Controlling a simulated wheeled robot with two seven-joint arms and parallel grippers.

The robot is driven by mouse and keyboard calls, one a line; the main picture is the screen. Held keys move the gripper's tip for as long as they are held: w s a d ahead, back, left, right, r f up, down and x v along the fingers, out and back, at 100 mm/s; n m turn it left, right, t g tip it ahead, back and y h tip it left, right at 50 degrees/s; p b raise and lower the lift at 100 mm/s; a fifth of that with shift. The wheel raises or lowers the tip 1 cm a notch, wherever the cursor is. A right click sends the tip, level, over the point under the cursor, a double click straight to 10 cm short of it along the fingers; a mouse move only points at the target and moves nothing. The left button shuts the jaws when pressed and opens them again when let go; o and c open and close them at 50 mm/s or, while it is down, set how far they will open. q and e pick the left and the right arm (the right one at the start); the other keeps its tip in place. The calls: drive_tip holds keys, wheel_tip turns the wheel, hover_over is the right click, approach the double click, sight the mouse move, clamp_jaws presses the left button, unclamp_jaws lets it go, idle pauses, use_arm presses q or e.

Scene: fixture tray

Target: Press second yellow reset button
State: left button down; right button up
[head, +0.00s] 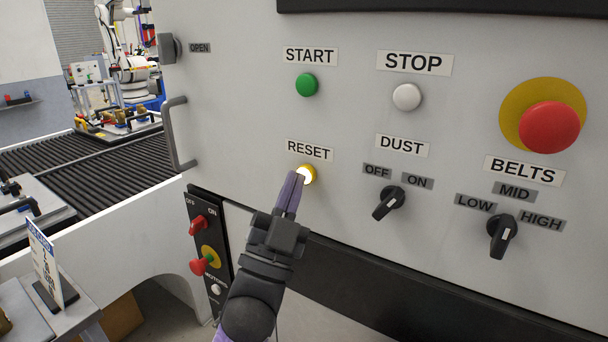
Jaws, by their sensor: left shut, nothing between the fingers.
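The yellow reset button (308,175) sits on the light grey control panel (450,120), below the RESET label (309,151). The button looks bright, as if lit. My left gripper (297,177) is shut and empty, with its purple fingertips at the button's left edge and covering part of it. I cannot tell whether the tips touch the button or how far it is pushed in. No other yellow reset button shows. My right gripper is not in view.
A green START button (306,85), a white STOP button (407,97) and a large red emergency button (549,127) stand nearby. The DUST knob (388,202) and BELTS knob (502,236) protrude at the right. A handle (174,135) and roller conveyor (90,165) are at the left.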

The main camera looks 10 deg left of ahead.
use_arm(q)
drive_tip(key=shift+w+d, duration=0.15)
drive_tip(key=shift+w, duration=0.2)
idle(0.6)
drive_tip(key=shift+s+a+p, duration=0.3)
drive_tip(key=shift+s+p, duration=0.05)
drive_tip(key=shift+s, duration=0.45)
drive_tip(key=s, duration=0.1)
drive_tip(key=s+a+p, duration=0.1)
drive_tip(key=s, duration=0.1)
drive_tip(key=s+p, duration=0.1)
drive_tip(key=shift+s+a, duration=0.35)
